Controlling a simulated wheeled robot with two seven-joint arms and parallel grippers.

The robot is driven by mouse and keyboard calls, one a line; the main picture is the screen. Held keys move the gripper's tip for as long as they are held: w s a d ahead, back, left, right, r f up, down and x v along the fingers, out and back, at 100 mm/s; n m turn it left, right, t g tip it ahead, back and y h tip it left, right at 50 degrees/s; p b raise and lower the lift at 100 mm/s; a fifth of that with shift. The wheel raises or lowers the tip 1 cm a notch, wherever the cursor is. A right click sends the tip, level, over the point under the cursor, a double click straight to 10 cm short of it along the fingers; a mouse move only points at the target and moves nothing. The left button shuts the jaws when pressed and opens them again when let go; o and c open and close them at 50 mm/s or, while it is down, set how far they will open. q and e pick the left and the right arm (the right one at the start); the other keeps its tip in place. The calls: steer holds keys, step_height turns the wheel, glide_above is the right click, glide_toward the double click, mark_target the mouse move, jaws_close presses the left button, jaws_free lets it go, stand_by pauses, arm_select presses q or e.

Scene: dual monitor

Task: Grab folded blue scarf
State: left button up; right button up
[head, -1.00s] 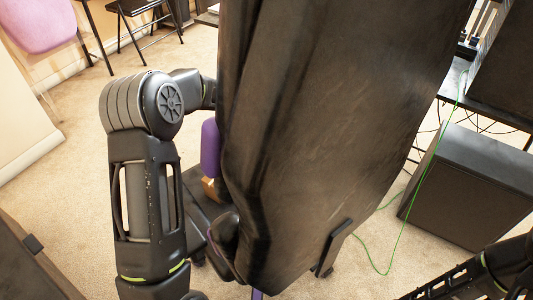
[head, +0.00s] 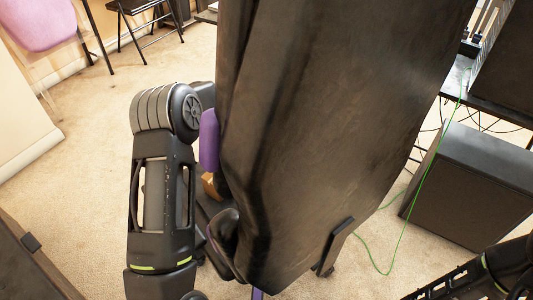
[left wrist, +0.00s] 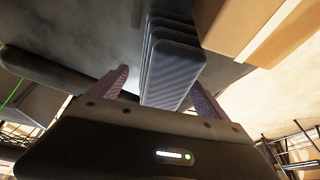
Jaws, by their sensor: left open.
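A folded blue-grey, ribbed cloth, which looks like the scarf (left wrist: 173,72), shows in the left wrist view as several stacked layers. It lies against a dark surface, its near end reaching between the fingers of my left gripper (left wrist: 158,82). The gripper is open, with a finger on each side; I cannot tell whether either touches the cloth. In the head view the chair back hides my left gripper. The scarf cannot be made out for certain there. My right gripper is out of view; only part of that arm shows at the lower right.
A tall black leather chair back (head: 330,120) fills the middle of the head view. A purple block (head: 209,140) and a brown piece (head: 211,185) show at its left edge. A brown box (left wrist: 250,25) is beside the scarf. A black cabinet (head: 470,185) stands right.

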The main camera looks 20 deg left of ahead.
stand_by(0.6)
arm_select(q)
steer(key=c, duration=1.6)
steer(key=shift+o, duration=0.2)
step_height(320, 180, up, 10)
steer(key=shift+r+p, duration=0.1)
steer(key=shift+p, duration=0.8)
